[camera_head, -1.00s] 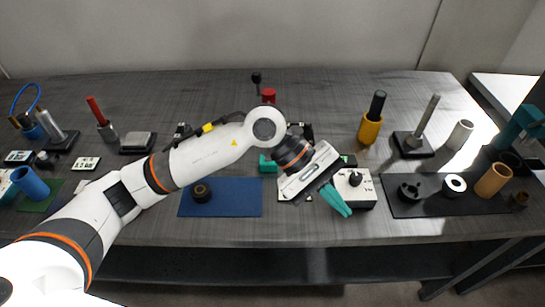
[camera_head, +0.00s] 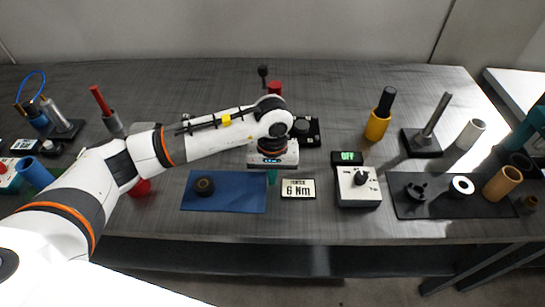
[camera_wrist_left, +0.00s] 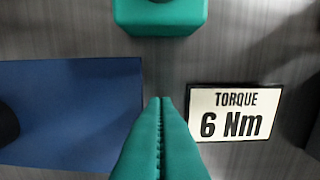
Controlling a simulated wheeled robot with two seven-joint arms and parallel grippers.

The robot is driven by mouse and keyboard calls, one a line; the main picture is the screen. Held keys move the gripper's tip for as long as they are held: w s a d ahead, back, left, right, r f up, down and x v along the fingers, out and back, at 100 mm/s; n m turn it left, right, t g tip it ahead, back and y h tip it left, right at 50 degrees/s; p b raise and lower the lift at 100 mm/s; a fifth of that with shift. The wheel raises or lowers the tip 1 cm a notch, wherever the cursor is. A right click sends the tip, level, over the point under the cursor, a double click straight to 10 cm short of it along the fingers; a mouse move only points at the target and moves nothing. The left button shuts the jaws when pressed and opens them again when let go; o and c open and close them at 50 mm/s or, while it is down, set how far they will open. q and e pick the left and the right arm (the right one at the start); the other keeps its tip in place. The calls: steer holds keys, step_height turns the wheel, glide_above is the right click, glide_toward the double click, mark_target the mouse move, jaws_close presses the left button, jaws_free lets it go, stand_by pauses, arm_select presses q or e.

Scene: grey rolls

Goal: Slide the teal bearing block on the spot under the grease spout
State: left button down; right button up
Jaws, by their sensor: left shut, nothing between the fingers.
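My left gripper (camera_head: 272,177) points down between the blue mat and the torque sign. Its teal fingers are shut with nothing between them, and their tips (camera_wrist_left: 160,103) show in the left wrist view. A teal block (camera_wrist_left: 160,15), apparently the bearing block, sits just beyond the fingertips with a gap of bare table between; its far part is cut off by the frame. In the head view my gripper and wrist hide the block. A red-topped object (camera_head: 275,88) with a black ball lever stands behind my wrist; I cannot tell whether it is the grease spout. No marked spot is visible.
The blue mat (camera_head: 236,198) with a dark ring lies left, the 6 Nm torque sign (camera_head: 298,189) right. A white control box (camera_head: 358,188) with a knob and an OFF display (camera_head: 347,158) stand further right. A dark object (camera_head: 306,132) is just behind my gripper.

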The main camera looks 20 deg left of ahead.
arm_select(q)
steer(key=shift+w+a+r+p, duration=0.1)
steer(key=shift+w+a+p, duration=0.1)
steer(key=shift+w, duration=0.45)
steer(key=shift+w+a+p, duration=0.1)
steer(key=shift+w+a, duration=0.05)
steer(key=shift+w, duration=0.45)
steer(key=shift+w+a, duration=0.2)
steer(key=shift+w, duration=0.5)
